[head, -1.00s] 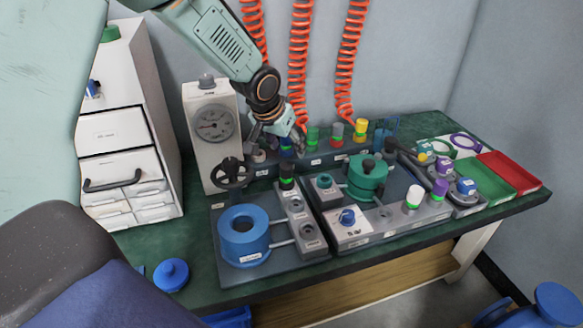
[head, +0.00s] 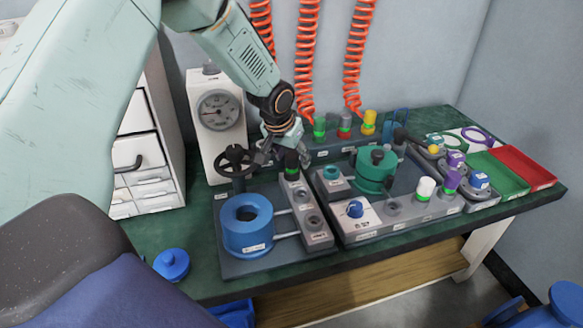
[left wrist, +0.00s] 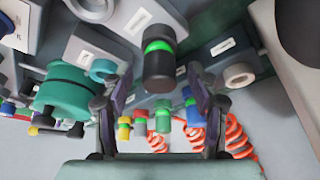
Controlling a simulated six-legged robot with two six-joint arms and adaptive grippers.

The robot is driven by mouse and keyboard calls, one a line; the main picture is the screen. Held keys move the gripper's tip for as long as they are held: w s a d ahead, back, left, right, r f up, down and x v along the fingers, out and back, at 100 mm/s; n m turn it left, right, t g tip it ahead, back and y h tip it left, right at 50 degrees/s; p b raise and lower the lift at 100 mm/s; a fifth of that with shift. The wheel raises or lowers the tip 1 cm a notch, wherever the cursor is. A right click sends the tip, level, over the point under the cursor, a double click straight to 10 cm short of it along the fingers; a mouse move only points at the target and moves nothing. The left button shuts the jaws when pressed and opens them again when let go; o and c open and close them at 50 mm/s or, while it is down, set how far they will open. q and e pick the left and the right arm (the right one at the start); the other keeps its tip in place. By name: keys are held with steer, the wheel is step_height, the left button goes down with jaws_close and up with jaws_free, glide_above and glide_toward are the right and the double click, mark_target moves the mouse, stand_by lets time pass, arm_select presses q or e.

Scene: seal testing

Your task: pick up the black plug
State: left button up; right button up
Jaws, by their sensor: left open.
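The black plug (head: 291,161) has a green ring and stands upright in the grey block beside the blue ring-shaped fixture. In the left wrist view the black plug (left wrist: 158,66) shows large, between and just beyond the two fingers. My left gripper (head: 279,147) is at the back of the plug's top, close to it in the picture. In the left wrist view my left gripper (left wrist: 153,97) is open, with one finger on either side of the plug and nothing held. Whether the fingers touch the plug cannot be told. My right gripper does not show.
A black handwheel (head: 236,160) and a gauge box (head: 217,118) stand left of the gripper. A green round fixture (head: 374,172) is to the right. Orange coiled hoses (head: 307,60) hang behind.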

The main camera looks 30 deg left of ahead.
arm_select(q)
steer(key=shift+r, duration=0.1)
jaws_close()
stand_by(0.5)
